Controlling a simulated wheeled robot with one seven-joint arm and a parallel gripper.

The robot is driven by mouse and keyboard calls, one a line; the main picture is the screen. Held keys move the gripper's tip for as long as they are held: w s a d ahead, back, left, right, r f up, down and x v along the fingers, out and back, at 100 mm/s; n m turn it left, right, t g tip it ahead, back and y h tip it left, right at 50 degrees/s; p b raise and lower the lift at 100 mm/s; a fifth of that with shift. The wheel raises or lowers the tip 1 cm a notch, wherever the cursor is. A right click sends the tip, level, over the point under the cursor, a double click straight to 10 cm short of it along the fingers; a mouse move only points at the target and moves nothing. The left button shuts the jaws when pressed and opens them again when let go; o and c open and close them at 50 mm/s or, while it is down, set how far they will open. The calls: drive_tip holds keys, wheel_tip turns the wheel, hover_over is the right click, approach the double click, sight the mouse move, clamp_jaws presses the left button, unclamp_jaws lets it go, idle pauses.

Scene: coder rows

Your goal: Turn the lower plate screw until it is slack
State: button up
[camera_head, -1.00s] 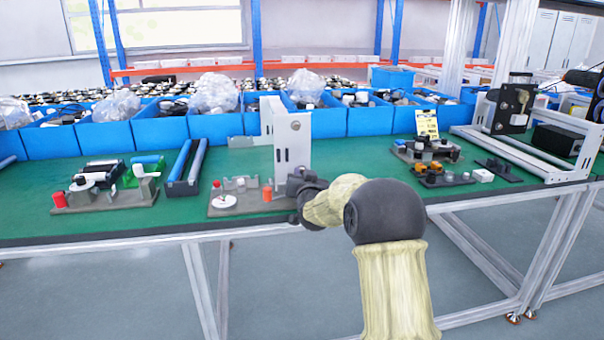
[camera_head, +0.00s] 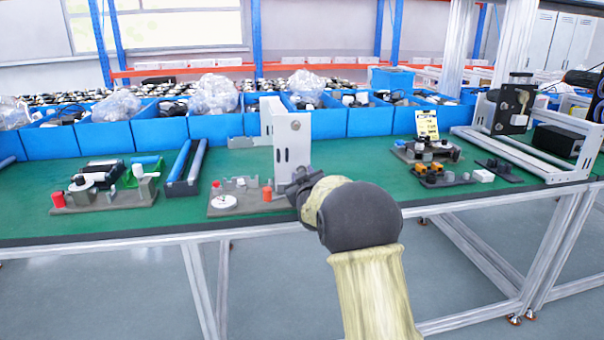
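A white upright plate (camera_head: 279,140) stands on the green bench, with a round dark screw (camera_head: 295,125) near its upper part. The lower plate screw does not show clearly; the lower part of the plate is partly behind my gripper. My gripper (camera_head: 293,186) is at the foot of the plate, on its right side, close to it. Whether it touches the plate or a screw cannot be told. Its fingers are small, dark and partly hidden by my wrist, so their opening cannot be read.
A grey fixture (camera_head: 240,200) with a white disc and red and orange pegs lies left of the plate. Another fixture (camera_head: 105,195) is at the left. Blue bins (camera_head: 220,124) line the back. Fixtures (camera_head: 425,150) and a metal frame (camera_head: 535,150) stand at the right.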

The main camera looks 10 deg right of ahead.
drive_tip(key=shift+f+m+b, duration=0.1)
drive_tip(key=shift+m+b, duration=0.5)
drive_tip(key=shift+m, duration=0.5)
drive_tip(key=m+b, duration=0.1)
drive_tip(key=m, duration=0.3)
drive_tip(key=shift+b, duration=0.3)
drive_tip(key=m+b, duration=0.1)
drive_tip(key=m, duration=0.1)
drive_tip(key=shift+m, duration=0.8)
